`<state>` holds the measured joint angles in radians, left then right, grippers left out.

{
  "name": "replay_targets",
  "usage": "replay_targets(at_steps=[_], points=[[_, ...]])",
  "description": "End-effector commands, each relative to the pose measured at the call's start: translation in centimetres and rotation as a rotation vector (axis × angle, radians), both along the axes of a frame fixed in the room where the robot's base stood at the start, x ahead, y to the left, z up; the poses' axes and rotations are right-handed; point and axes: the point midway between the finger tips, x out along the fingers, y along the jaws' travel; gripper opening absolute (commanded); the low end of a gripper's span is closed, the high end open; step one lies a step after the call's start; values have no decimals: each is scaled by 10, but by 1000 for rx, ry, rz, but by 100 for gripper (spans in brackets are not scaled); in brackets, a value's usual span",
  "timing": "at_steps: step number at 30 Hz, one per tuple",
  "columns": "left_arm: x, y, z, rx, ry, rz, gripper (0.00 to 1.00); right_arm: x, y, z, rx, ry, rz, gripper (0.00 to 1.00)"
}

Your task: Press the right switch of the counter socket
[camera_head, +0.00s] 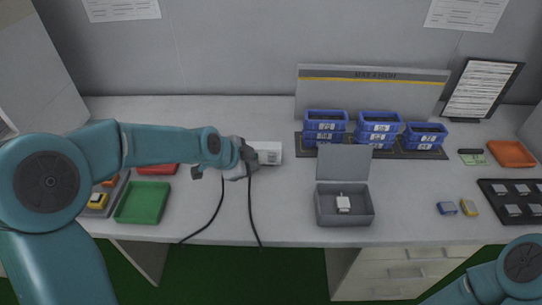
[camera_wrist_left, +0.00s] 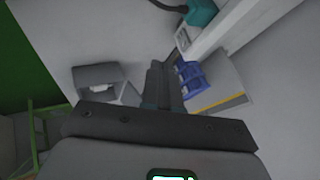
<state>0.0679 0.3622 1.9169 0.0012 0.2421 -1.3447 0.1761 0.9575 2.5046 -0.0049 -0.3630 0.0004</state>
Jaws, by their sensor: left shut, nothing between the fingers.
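The counter socket (camera_head: 268,153) is a white box on the counter, left of the middle in the head view. A greyish panel with small details shows on its right part; I cannot make out the separate switches. My left gripper (camera_head: 249,156) is shut and empty at the box's left end, and it hides that end. Whether it touches the box I cannot tell. In the left wrist view the shut fingers (camera_wrist_left: 164,78) point out over the counter. My right gripper is out of view; only part of my right arm shows at lower right.
An open grey box (camera_head: 344,207) stands right of the socket. Blue bins (camera_head: 325,127) stand behind it. A green tray (camera_head: 143,203) and a red tray (camera_head: 157,169) lie at left. Dark cables hang by my left wrist. The counter between socket and grey box is clear.

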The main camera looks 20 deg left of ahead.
Motion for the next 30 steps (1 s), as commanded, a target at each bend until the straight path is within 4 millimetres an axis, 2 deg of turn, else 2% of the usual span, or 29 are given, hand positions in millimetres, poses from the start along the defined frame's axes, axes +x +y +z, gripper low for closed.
replay_targets(at_steps=[9,14,27,30], points=[[-3,-1,0,0,1,-1,0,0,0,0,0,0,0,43],[3,-4,-9,0,2,-3,0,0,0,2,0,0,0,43],[58,-26,-79,-1,4,-3,0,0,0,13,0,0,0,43],[76,-21,-74,1,-2,-2,0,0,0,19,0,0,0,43]])
